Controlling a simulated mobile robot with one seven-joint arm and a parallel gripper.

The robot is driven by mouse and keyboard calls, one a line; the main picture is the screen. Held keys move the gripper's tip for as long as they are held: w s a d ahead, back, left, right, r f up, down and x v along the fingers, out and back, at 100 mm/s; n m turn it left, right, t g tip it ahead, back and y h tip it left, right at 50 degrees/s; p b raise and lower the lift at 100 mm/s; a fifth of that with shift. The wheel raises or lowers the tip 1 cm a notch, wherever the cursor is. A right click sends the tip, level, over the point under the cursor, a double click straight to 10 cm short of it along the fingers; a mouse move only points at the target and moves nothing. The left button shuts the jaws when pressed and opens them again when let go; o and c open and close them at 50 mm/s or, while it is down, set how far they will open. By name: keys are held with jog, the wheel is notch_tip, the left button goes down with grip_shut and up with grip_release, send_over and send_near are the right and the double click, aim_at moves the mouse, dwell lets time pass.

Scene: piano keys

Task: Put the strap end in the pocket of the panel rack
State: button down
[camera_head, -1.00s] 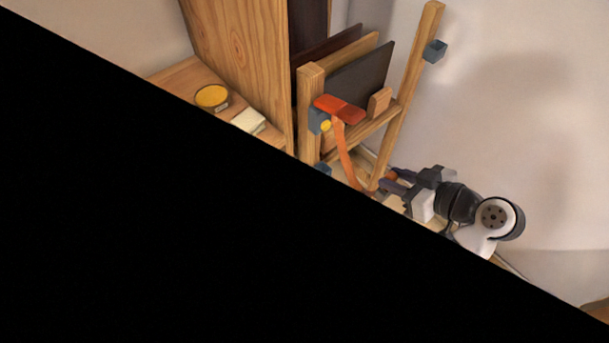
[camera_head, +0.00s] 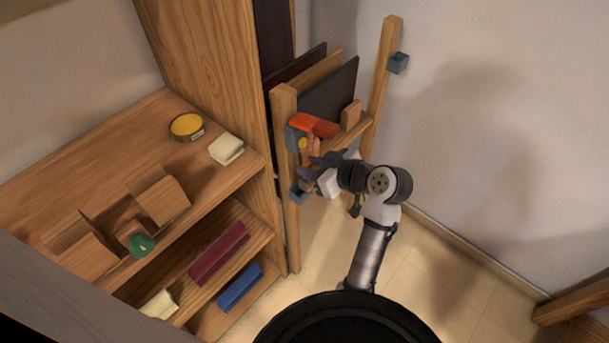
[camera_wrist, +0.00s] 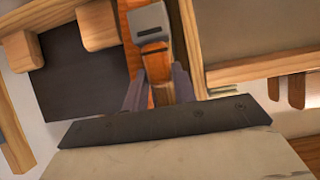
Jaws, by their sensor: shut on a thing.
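The wooden panel rack (camera_head: 285,200) stands beside the cabinet and holds several dark and wooden panels. My gripper (camera_head: 309,168) is at the near post, shut on the strap's lower part. In the wrist view the strap (camera_wrist: 160,92) runs between my fingers (camera_wrist: 158,88) toward a grey slotted piece (camera_wrist: 148,22); I cannot tell if that is a pocket. The strap's tip is hidden.
Another blue-grey box (camera_head: 398,63) is on the far post. The cabinet shelf (camera_head: 110,140) on the left holds a yellow tin (camera_head: 187,126), a pale block (camera_head: 226,149) and a wooden holder with a green knob (camera_head: 141,245). The floor (camera_head: 435,285) to the right is clear.

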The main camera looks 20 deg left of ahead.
aim_at(305, 180)
jog(key=shift+w+a+r, duration=0.1)
jog(key=shift+w+a, duration=0.05)
jog(key=shift+a, duration=0.35)
jog(key=shift+w+a+r, duration=0.1)
jog(key=shift+w+a, duration=0.05)
jog(key=shift+a, duration=0.35)
notch_tip(305, 180, down, 3)
jog(key=shift+w+a+r+p, duration=0.1)
jog(key=shift+a+r+p, duration=0.05)
jog(key=shift+p, duration=0.15)
jog(key=shift+f+p, duration=0.35)
jog(key=shift+f, duration=2.05)
jog(key=shift+f, duration=0.2)
jog(key=c, duration=1.1)
grip_release()
jog(key=shift+r, duration=0.15)
